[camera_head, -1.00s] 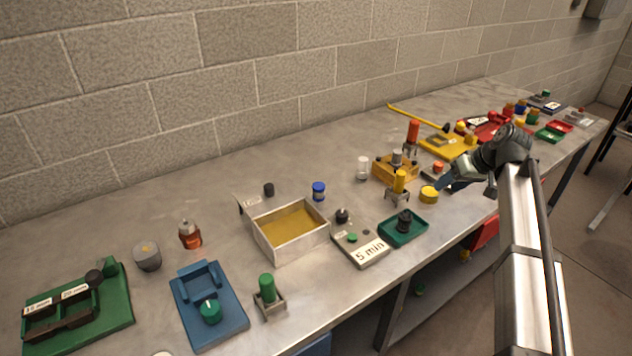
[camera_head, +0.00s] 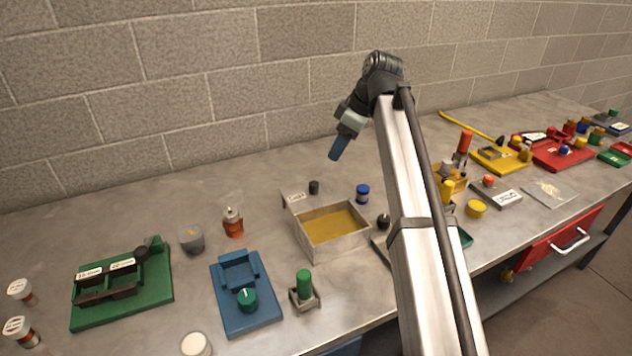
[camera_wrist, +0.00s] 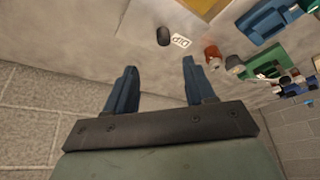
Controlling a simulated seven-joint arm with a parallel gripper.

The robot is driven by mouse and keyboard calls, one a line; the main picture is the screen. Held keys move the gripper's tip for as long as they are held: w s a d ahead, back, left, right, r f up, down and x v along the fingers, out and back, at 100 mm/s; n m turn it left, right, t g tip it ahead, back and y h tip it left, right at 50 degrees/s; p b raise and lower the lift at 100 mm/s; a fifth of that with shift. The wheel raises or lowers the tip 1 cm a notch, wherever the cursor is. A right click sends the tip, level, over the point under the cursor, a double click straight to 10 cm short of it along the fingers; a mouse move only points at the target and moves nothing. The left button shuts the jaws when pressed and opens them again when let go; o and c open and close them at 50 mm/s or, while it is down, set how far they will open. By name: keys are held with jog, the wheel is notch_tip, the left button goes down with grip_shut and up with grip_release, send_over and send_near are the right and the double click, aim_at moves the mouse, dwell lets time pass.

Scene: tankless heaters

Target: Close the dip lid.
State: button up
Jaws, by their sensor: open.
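The dip box (camera_head: 334,252) is an open metal tray with an amber inside, standing mid-bench. Its lid (camera_head: 293,198) is open at the back, seen nearly edge-on, with a white label and a black knob (camera_head: 313,187) behind it. The wrist view shows the black knob (camera_wrist: 163,36) and the "DIP" label (camera_wrist: 181,41), with the box partly cut off at the top. My gripper (camera_head: 338,150) is raised above and behind the box, apart from the lid. In the wrist view its blue fingers (camera_wrist: 160,70) are spread and empty.
A blue-capped jar (camera_head: 362,194) stands right of the knob, and an amber bottle (camera_head: 233,222) stands left of the box. A blue fixture (camera_head: 245,300) and a green-topped post (camera_head: 304,290) are in front. My arm hides part of the bench right of the box.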

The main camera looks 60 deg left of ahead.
aim_at(315, 183)
jog(key=x, duration=0.9)
jog(key=s+x, duration=0.1)
jog(key=x, duration=0.3)
jog(key=shift+s+a+f, duration=0.1)
jog(key=shift+f, duration=0.15)
grip_shut()
dwell(0.5)
